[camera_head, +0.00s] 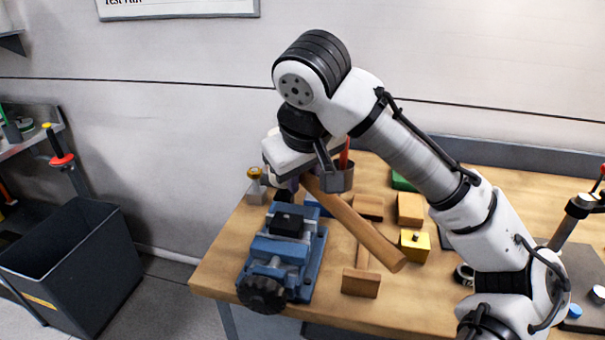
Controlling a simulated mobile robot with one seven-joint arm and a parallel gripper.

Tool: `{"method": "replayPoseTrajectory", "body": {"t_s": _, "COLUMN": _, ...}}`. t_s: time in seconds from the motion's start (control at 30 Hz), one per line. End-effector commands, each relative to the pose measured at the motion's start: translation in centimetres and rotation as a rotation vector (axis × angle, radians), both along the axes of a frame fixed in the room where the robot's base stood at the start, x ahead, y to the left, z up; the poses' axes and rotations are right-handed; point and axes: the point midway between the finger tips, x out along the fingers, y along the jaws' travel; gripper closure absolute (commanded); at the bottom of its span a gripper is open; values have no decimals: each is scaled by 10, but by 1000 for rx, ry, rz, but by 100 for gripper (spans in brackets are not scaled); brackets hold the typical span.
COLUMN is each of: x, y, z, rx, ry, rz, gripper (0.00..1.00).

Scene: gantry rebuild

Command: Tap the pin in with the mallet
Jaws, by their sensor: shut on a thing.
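My gripper (312,180) is shut on a wooden handle (362,231), apparently the mallet's. The handle slants down to the right over the bench, its rounded free end toward the camera. The mallet's head cannot be made out; the gripper covers that end. The gripper is above the back of a blue vise (268,247), which has a black block (288,224) on top. I cannot make out the pin for certain.
The wooden bench (215,270) also bears a T-shaped wooden piece (360,284), wooden blocks (410,208), a grey cup (341,180) and a brass-topped grey piece (256,190). A dark bin (75,255) stands on the floor at left. The bench's left front corner is bare.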

Motion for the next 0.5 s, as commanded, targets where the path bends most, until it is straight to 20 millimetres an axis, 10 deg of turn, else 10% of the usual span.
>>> {"method": "replayPoseTrajectory", "body": {"t_s": 0.5, "x": 0, "y": 0, "z": -14, "rx": -15, "ry": 15, "rz": -2, "gripper": 100}}
